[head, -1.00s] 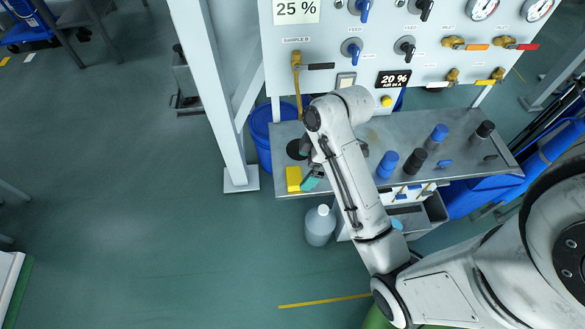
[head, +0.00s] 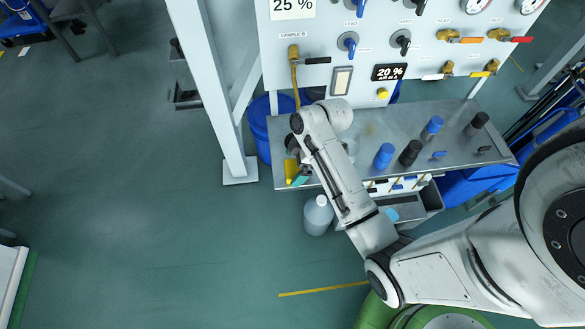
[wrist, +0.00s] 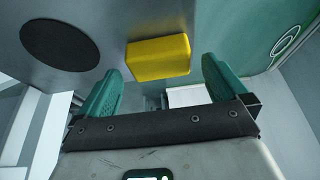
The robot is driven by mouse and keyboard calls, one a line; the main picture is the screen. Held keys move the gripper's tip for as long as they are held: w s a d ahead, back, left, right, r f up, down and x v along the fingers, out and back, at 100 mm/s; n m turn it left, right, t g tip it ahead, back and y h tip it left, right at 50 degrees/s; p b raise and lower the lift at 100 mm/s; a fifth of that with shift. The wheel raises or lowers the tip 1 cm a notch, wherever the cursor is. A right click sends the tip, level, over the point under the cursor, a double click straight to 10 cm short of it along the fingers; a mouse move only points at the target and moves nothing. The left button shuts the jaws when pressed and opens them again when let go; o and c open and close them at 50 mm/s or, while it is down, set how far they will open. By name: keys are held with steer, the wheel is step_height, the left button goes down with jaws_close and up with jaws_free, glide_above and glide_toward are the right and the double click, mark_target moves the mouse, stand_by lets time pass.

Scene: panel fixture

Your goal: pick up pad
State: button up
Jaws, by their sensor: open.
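The pad is a yellow block (wrist: 159,58) lying on the metal shelf, near its edge in the wrist view. In the head view the yellow pad (head: 290,171) shows at the left end of the shelf, partly hidden by my arm. My gripper (wrist: 158,82) is open, its two green fingers spread to either side of the pad's line. The pad lies just beyond the fingertips, and nothing is held. In the head view my gripper (head: 300,180) is mostly hidden behind the arm, with a green finger showing beside the pad.
A round black disc (wrist: 60,45) lies left of the pad. The valve panel (head: 350,20) rises behind. A plastic jug (head: 318,215) stands on the floor below.

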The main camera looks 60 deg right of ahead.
steer(key=shift+x, duration=0.8)
steer(key=shift+c, duration=0.3)
steer(key=c, duration=1)
steer(key=shift+r, duration=0.1)
